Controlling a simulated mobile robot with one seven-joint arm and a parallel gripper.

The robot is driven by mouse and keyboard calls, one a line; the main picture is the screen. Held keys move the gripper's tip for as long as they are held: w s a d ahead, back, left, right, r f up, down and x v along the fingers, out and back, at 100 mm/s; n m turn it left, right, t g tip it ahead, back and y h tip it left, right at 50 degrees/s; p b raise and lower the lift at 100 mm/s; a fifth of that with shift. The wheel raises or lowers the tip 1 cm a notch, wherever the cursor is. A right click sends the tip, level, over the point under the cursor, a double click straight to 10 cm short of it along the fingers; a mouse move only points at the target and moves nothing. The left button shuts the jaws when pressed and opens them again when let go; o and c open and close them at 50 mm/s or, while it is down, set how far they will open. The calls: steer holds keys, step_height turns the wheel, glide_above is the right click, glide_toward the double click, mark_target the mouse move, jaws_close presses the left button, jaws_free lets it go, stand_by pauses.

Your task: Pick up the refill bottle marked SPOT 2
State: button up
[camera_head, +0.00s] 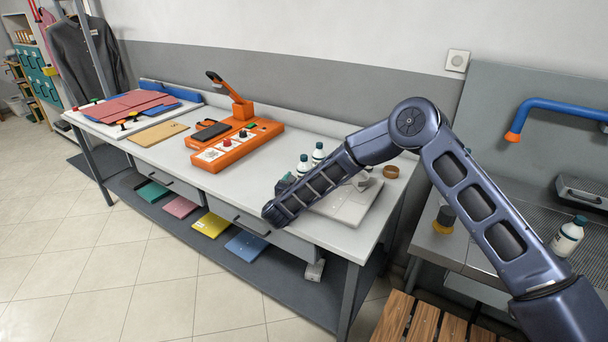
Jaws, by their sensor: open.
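Two small white bottles with dark caps stand close together on the long work table (262,178), just behind my forearm: a nearer bottle (303,166) and a farther bottle (318,153). A third white bottle (569,236) with a dark cap and dark label stands on the metal station at the right. The label lettering is too small to read, so I cannot tell which bottle is SPOT 2. My arm reaches over the table's right part, its slotted forearm slanting down to the left in front of the two bottles. I cannot make out my gripper's fingers.
A grey board (352,208) lies partly under my arm, with a small brown round item (391,171) beyond it. An orange device (238,140) stands mid-table. A blue curved pipe (560,105) and a grey case (583,194) are at the right. A wooden slatted surface (422,326) is in front.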

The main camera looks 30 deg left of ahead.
mark_target(306, 167)
steer(key=x, duration=0.8)
steer(key=shift+a+r, duration=0.1)
steer(key=shift+c, duration=0.5)
steer(key=c, duration=1.1)
steer(key=shift+c, duration=0.2)
steer(key=shift+r, duration=0.1)
